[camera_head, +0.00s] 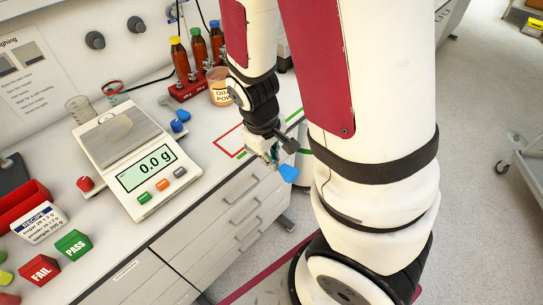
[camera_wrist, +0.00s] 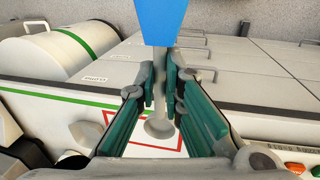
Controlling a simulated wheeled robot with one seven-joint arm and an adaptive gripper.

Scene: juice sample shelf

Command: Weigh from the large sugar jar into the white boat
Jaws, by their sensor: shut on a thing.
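The scoop has a blue handle (camera_wrist: 162,20) and a small round grey bowl (camera_wrist: 158,128) that looks empty. The blue handle also shows in the head view (camera_head: 288,173). The balance (camera_head: 140,155) reads 0.0 g. I cannot make out the large sugar jar.
A tub with a partly hidden label (camera_head: 221,90) stands by a red rack (camera_head: 188,88) of brown bottles. Two clear cups (camera_head: 80,108) stand behind the balance. A recipe card (camera_head: 39,222), a green PASS block (camera_head: 73,245) and a red FAIL block (camera_head: 40,270) are at left.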

